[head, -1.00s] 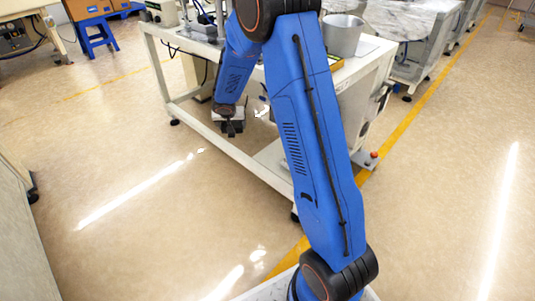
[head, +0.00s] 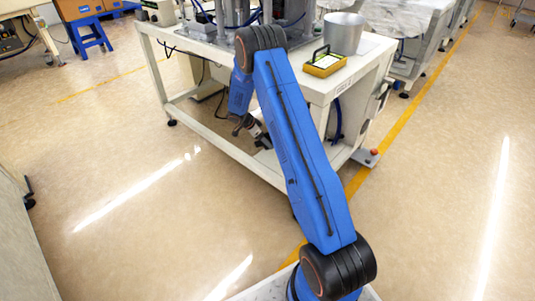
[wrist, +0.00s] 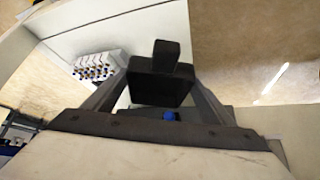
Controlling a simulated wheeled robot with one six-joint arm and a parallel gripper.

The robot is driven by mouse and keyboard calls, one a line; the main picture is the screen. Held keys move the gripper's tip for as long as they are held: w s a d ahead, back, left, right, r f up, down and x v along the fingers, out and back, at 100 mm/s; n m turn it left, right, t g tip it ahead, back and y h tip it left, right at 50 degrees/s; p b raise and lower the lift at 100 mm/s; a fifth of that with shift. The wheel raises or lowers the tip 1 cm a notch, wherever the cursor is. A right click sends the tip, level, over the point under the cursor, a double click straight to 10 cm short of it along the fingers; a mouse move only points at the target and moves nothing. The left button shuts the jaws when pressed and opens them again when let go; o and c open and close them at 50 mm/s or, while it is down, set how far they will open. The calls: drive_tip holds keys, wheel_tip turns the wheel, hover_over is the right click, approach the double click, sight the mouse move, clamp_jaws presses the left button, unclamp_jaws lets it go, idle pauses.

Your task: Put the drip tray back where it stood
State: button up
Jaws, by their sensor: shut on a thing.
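My gripper (head: 255,132) hangs low at the front of the white bench, near its open lower part. It is small and partly hard to make out in the head view. In the wrist view its two dark fingers slant inward and are shut on a dark, block-like thing with a short upright tab, which appears to be the drip tray (wrist: 160,85). Its full shape is not clear. The spot where the tray stood cannot be made out.
The white bench (head: 190,105) has an open frame with legs and a low shelf. A red-topped foot (head: 373,153) sticks out at right. Floor is clear in front.

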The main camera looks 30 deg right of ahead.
drive_tip(key=shift+f, duration=4.4)
drive_tip(key=shift+f, duration=0.15)
drive_tip(key=o, duration=1.1)
